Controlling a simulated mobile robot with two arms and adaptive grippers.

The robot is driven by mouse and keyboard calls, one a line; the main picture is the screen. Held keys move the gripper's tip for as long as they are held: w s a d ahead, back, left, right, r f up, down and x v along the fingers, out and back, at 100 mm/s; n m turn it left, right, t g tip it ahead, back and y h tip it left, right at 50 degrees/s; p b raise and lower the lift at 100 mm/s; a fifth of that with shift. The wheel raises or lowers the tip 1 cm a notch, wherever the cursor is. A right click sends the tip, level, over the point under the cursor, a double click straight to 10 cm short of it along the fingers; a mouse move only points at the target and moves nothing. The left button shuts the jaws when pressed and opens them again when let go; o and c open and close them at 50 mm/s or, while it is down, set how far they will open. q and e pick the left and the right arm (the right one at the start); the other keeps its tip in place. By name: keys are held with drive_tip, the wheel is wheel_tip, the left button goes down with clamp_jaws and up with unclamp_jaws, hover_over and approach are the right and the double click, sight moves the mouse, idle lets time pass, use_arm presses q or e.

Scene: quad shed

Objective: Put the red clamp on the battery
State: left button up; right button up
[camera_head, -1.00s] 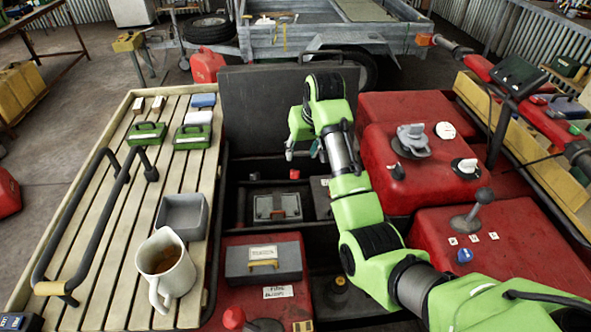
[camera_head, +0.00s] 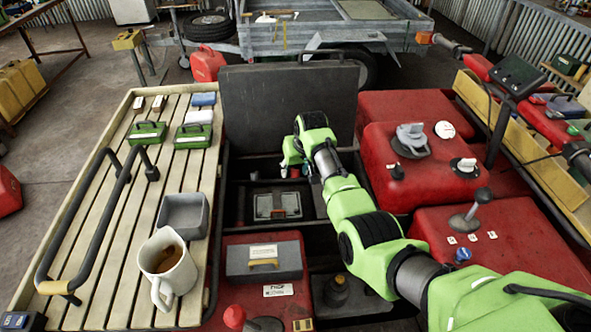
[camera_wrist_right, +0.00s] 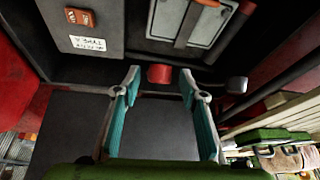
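My right gripper (camera_head: 293,168) points down into the dark open bay, below the raised dark panel. In the right wrist view its two teal-lined fingers (camera_wrist_right: 160,82) are apart. A small red piece (camera_wrist_right: 160,74), possibly the red clamp, shows between and just beyond the fingertips, with space on both sides. I cannot tell how far below them it lies. A dark rounded piece (camera_wrist_right: 236,85) is to its right. A dark box (camera_wrist_right: 62,48) with a white label and an orange-red part is at upper left; I cannot tell whether it is the battery. My left gripper is not in view.
A grey latched case (camera_head: 277,205) lies in the bay beside my gripper. The raised dark panel (camera_head: 255,105) stands behind. Red tanks (camera_head: 420,150) flank the bay on the right. A slatted rack (camera_head: 110,225) on the left carries a mug (camera_head: 168,264) and a grey tray (camera_head: 183,214).

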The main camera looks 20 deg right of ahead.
clamp_jaws()
drive_tip(key=shift+s+f, duration=0.1)
